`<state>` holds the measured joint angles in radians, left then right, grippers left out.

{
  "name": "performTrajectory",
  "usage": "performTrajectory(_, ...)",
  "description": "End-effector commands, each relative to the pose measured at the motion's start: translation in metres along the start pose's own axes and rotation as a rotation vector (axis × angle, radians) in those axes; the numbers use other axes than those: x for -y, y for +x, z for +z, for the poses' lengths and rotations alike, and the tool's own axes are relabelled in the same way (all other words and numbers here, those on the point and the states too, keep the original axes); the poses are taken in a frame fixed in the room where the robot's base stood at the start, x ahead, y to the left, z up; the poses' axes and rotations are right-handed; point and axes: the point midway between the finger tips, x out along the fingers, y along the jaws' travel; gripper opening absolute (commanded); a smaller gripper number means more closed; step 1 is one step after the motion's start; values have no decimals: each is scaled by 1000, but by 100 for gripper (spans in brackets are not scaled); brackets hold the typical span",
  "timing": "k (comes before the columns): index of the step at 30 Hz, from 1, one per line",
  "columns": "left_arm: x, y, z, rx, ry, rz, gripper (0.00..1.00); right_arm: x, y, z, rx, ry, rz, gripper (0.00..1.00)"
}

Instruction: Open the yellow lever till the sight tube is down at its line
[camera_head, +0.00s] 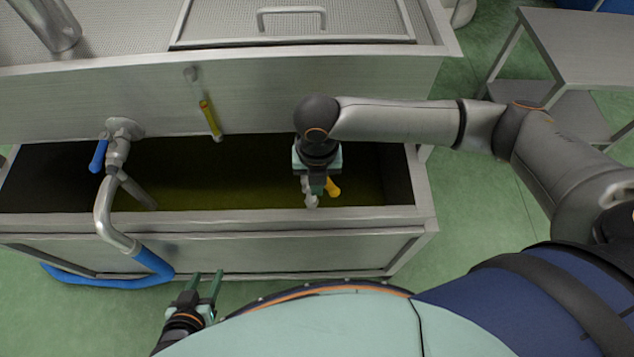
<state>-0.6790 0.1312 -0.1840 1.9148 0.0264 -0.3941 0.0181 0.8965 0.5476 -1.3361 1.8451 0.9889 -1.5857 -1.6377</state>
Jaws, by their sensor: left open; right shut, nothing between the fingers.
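The yellow lever (333,188) shows just right of my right gripper (316,192), over the open trough. My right gripper is shut with nothing between its fingers, close beside the lever; I cannot tell whether they touch. My wrist hides most of the valve behind it. The sight tube (207,112) is a slim tilted tube on the tank's front wall, with yellow liquid in its lower part. Its line is too small to make out surely. My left gripper (207,281) is open and empty, low in front of the trough.
The trough (250,216) holds dark greenish liquid. A blue-handled valve (118,150) with a bent metal pipe and blue hose (150,262) stands at the left. A lidded steel tank (290,85) rises behind. A steel table (590,45) stands at the back right.

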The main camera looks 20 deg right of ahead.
Motion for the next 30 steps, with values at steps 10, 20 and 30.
performTrajectory(10, 0, 0, 0, 0, 0, 0, 49, 0, 0, 0, 0, 0, 0, 0)
performTrajectory(20, 0, 3, 3, 0, 0, 0, 49, 0, 12, 0, 0, 1, -2, 0)
performTrajectory(30, 0, 7, 7, 1, 0, 0, 49, 0, 34, 0, 0, 1, 0, 0)
